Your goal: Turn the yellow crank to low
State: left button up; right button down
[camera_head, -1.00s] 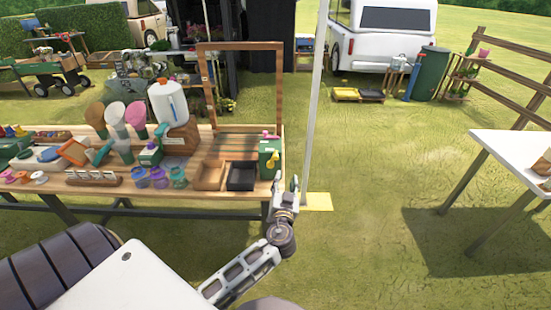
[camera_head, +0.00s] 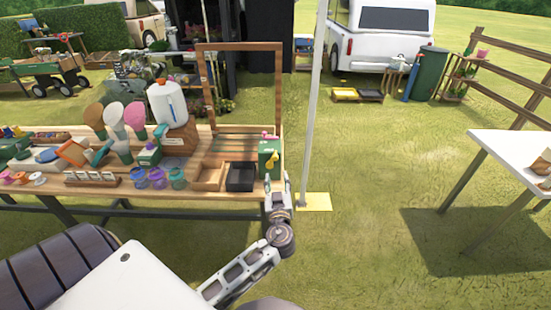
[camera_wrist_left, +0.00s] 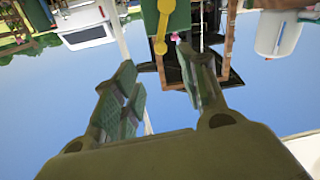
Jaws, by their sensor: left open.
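The yellow crank (camera_head: 272,158) sits on the front of a green box (camera_head: 266,168) at the right end of the wooden table. In the left wrist view the crank (camera_wrist_left: 163,30) shows at the top, in front of the green box (camera_wrist_left: 181,18). My left gripper (camera_head: 278,186) is just below and in front of the green box in the head view. In the left wrist view its two fingers (camera_wrist_left: 165,80) are apart with nothing between them, and the crank is beyond their tips. My right gripper is not in view.
A black tray (camera_head: 241,178) and a brown wooden tray (camera_head: 208,178) are left of the green box. A pink handle (camera_head: 269,136) is on top of the box. A white pole (camera_head: 312,110) stands just right of the table.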

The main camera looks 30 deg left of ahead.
aim_at(276, 159)
pick_arm(q)
jog(key=p+x, duration=0.2)
jog(key=x, duration=0.5)
jog(key=p+x, duration=0.1)
jog(key=x, duration=0.3)
jog(key=shift+w+a, duration=0.1)
jog(key=shift+w, duration=0.05)
jog(key=shift+p+x, duration=0.35)
jog(key=shift+x, duration=0.85)
jog(key=shift+f, duration=0.1)
jog(key=shift+c, duration=0.3)
grip_shut()
